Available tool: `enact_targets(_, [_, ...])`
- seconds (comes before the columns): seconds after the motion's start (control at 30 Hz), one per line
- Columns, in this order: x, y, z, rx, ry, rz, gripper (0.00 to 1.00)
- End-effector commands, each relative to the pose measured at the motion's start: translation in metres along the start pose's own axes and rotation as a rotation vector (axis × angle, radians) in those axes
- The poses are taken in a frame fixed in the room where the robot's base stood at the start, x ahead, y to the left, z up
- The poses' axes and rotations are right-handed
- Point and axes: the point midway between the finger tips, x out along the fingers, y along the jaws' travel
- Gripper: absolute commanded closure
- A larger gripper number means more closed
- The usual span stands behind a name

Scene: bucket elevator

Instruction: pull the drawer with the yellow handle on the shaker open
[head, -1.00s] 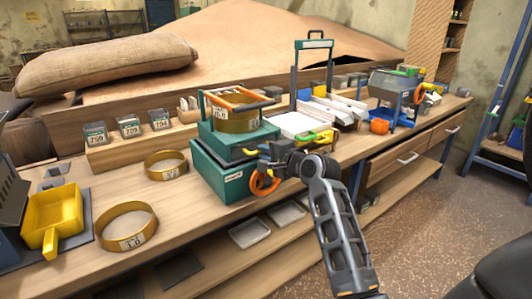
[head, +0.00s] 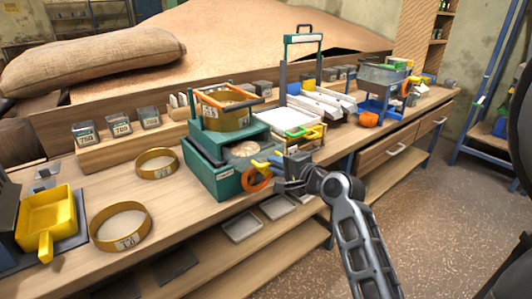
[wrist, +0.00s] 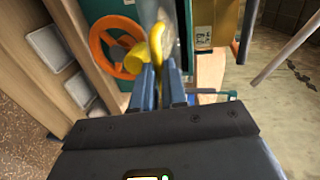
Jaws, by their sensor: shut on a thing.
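The teal shaker (head: 212,178) stands on the bench in the middle of the head view. Its drawer (head: 247,150) is pulled out part way toward the right, and pale round contents show inside. The yellow handle (head: 263,165) is at the drawer's outer end; it also shows in the wrist view (wrist: 160,42). My gripper (head: 281,169) is at the handle, with its blue-grey fingers (wrist: 160,82) shut on it. The fingers cover part of the handle.
An orange handwheel (head: 256,181) is on the shaker's front, close below my gripper. A sieve (head: 228,118) sits on top of the shaker. A white tray (head: 285,120) and balance parts stand behind. Grey trays (head: 241,225) lie on the lower shelf.

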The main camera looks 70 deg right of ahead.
Motion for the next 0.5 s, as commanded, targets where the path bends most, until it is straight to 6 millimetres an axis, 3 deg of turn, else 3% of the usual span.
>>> enact_targets(0.13, [-0.0101, 0.0032, 0.0003, -0.001, -0.001, 0.003, 1.00])
enact_targets(0.43, [-0.0105, 0.0036, -0.0001, -0.001, 0.000, 0.002, 1.00])
enact_targets(0.47, [-0.0104, 0.0035, 0.0000, -0.001, 0.000, 0.002, 0.85])
enact_targets(0.5, [-0.0104, 0.0035, -0.0001, -0.001, 0.000, 0.002, 0.81])
